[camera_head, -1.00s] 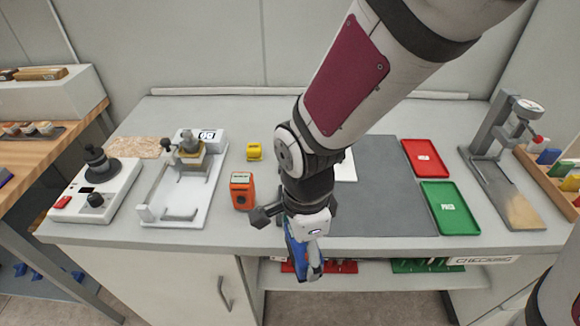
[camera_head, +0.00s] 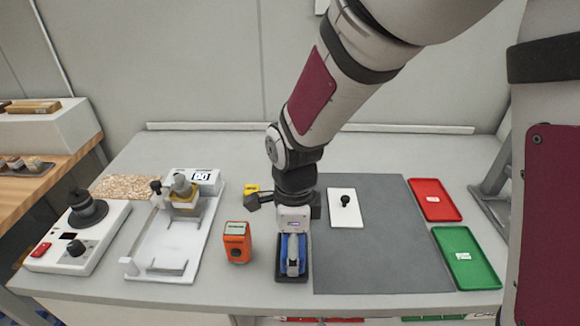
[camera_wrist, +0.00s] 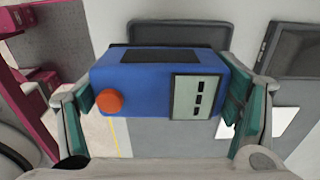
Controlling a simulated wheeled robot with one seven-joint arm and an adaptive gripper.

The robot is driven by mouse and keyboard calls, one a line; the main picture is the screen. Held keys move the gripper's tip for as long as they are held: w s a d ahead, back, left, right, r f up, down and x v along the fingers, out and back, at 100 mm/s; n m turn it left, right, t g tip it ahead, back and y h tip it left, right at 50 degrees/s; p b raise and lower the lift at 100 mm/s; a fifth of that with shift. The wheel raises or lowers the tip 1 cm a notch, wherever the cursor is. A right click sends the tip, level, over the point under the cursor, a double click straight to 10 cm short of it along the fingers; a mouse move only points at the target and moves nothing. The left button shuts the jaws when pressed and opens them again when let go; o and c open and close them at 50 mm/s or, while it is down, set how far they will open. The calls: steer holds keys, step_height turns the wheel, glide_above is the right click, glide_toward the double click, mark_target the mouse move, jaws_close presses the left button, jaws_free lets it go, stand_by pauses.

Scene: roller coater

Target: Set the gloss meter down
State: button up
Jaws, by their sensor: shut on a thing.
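The gloss meter (camera_wrist: 140,72) is a blue box with an orange button and a pale display in the wrist view. My gripper (camera_wrist: 162,102) is shut on it, with one finger pad against each end. In the head view, the blue gloss meter (camera_head: 301,247) shows partly behind my gripper (camera_head: 292,266), over a dark shallow tray (camera_head: 292,280) near the front of the bench. The wrist view shows a dark rimmed tray (camera_wrist: 180,30) behind the meter. Whether the meter touches the tray is hidden.
An orange device (camera_head: 237,243) stands close left of my gripper. A grey mat (camera_head: 385,255) lies to the right, with a white card (camera_head: 346,217) on it. Red (camera_head: 436,200) and green (camera_head: 462,255) trays lie further right. A white coater (camera_head: 165,245) stands on the left.

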steer(key=shift+w+a+f, duration=0.1)
steer(key=shift+w+f, duration=0.05)
steer(key=shift+w, duration=1.05)
steer(key=shift+f, duration=1.7)
steer(key=shift+f, duration=0.15)
steer(key=o, duration=1.4)
steer(key=shift+c, duration=0.2)
step_height(320, 180, up, 12)
steer(key=shift+r, duration=0.2)
